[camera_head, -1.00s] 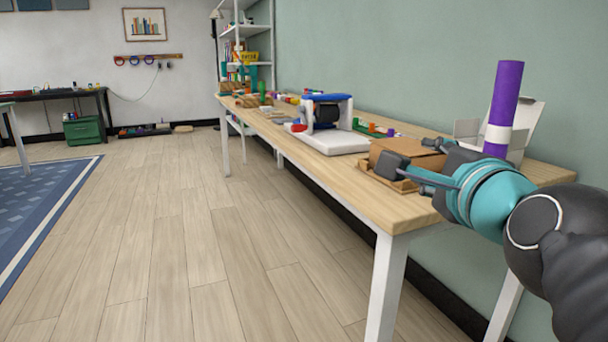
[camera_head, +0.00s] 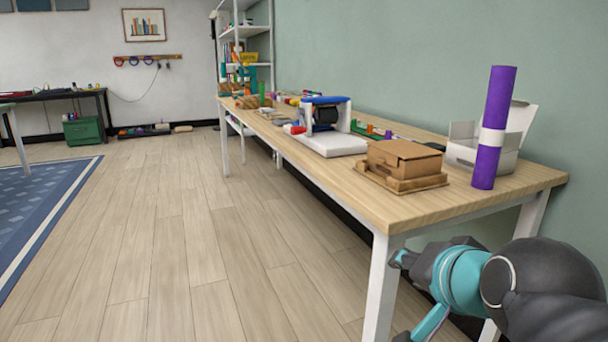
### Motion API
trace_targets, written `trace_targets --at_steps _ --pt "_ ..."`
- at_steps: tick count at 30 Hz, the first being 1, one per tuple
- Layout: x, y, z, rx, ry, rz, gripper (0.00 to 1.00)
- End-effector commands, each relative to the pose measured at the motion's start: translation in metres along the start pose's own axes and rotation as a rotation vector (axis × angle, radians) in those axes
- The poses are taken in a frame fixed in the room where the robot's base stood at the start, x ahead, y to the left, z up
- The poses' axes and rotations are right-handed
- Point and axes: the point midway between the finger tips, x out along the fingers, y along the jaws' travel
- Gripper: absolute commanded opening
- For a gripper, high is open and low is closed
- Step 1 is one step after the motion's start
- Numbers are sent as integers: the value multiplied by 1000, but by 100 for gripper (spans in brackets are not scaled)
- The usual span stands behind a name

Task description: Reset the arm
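My gripper (camera_head: 402,298) is at the lower right, below the tabletop and in front of the near end of the workbench (camera_head: 440,208). Its teal and dark fingers are spread apart, with nothing seen between them. The lower finger runs to the bottom edge of the picture, so its tip is only partly visible. My arm comes in from the right edge.
Near the bench's front end are a brown cardboard box (camera_head: 404,158) on a wooden tray (camera_head: 385,181), an upright purple roll (camera_head: 499,105) and an open white box (camera_head: 520,130). A 3D-printer-like machine (camera_head: 325,117) stands farther back.

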Motion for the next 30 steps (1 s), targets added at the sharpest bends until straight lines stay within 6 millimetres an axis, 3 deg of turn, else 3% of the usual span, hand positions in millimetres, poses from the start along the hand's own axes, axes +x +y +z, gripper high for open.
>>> trace_targets --at_steps 6,11,30 --pt "-5 44 50 -446 -256 158 39" --pt "-19 67 74 -627 -416 229 39" --pt "-28 60 73 -652 -443 228 39"
